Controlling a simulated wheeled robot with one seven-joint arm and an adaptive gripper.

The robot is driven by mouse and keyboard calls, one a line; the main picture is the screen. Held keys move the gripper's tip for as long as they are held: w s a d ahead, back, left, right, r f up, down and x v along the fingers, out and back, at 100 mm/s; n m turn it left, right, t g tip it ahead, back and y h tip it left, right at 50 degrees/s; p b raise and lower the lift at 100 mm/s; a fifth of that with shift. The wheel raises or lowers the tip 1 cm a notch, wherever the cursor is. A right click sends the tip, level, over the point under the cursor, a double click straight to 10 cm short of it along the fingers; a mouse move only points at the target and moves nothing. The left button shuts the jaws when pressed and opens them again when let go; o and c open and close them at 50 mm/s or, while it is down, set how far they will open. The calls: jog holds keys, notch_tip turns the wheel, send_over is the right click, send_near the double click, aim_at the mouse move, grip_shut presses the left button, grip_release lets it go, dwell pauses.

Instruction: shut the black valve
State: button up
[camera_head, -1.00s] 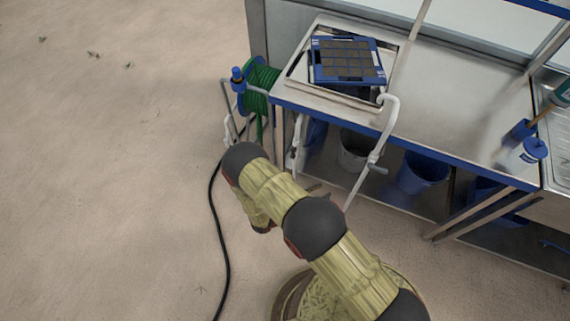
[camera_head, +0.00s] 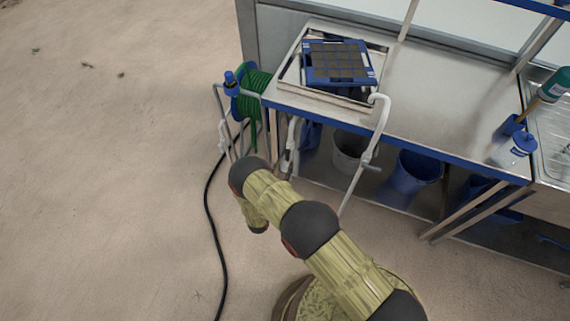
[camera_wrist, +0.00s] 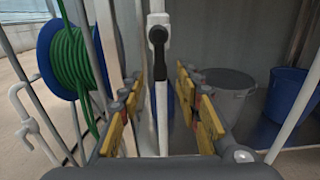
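The black valve (camera_wrist: 158,38) is a dark lever on a white upright pipe (camera_wrist: 161,110) in the wrist view. Its lever hangs down along the pipe. My gripper (camera_wrist: 157,88) is open, with its yellow-padded fingers at left and right. The pipe and valve appear between the fingers in the picture, with the valve beyond and above the fingertips. I see no contact. In the head view my arm reaches toward the bench's left end, and the gripper is hidden; I cannot make out the black valve there.
A green hose reel (camera_head: 253,92) stands left of the steel bench (camera_head: 440,85). A seed tray (camera_head: 340,75) lies on the bench. A second white pipe with a grey handle (camera_head: 371,167) is at the bench front. Buckets (camera_head: 415,171) stand underneath.

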jog(key=shift+x, duration=1.1)
jog(key=shift+c, duration=1.2)
grip_shut()
